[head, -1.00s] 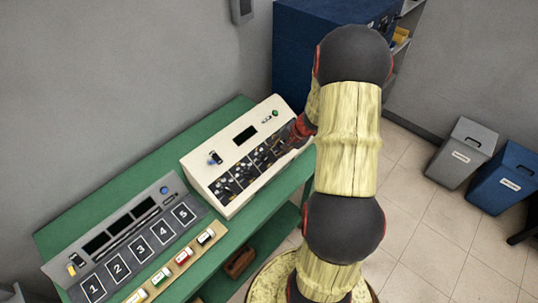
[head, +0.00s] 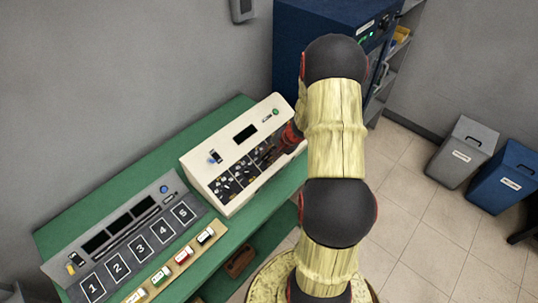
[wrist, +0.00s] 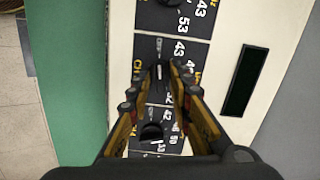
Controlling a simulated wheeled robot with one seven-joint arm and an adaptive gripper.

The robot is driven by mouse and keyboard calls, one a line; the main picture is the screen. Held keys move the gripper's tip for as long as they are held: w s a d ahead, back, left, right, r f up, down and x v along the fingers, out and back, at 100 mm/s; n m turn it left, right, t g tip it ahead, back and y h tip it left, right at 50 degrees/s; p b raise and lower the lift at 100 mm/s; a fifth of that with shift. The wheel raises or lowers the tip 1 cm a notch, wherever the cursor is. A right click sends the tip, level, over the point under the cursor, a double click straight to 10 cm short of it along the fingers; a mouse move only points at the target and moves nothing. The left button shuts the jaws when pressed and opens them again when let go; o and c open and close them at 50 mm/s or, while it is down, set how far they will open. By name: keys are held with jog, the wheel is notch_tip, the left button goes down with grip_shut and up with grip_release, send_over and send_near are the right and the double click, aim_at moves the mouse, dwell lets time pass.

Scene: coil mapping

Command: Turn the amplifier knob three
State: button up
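The amplifier is a cream box (head: 229,200) with a row of black channel panels on the green bench. My gripper (head: 272,151) is over the right end of this row in the head view, its tips small and hard to make out. In the wrist view my gripper (wrist: 159,68) points at the panel, fingers apart on either side of a dark knob (wrist: 158,73) with a white mark. Whether the fingertips touch it is unclear. A second black knob (wrist: 152,133) shows nearer, between the fingers. The fingers partly cover the channel labels, so I cannot read their numbers.
A grey console (head: 91,234) with numbered squares 1 to 5 and several small coloured blocks are left of the amplifier. The green bench (head: 150,150) has bare surface behind. A blue cabinet (head: 290,60) and two bins stand to the right. A dark display (wrist: 245,80) is beside the knobs.

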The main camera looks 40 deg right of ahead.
grip_shut()
jog(key=shift+m, duration=0.3)
jog(key=m+b, duration=0.1)
jog(key=m, duration=0.1)
jog(key=shift+f+m+b, duration=0.1)
jog(key=shift+m+b, duration=0.2)
jog(key=shift+b, duration=0.1)
jog(key=shift+s+m+t+b, duration=0.1)
jog(key=shift+m+t+b, duration=0.45)
jog(key=shift+m, duration=1.75)
jog(key=shift+o, duration=1.3)
grip_release()
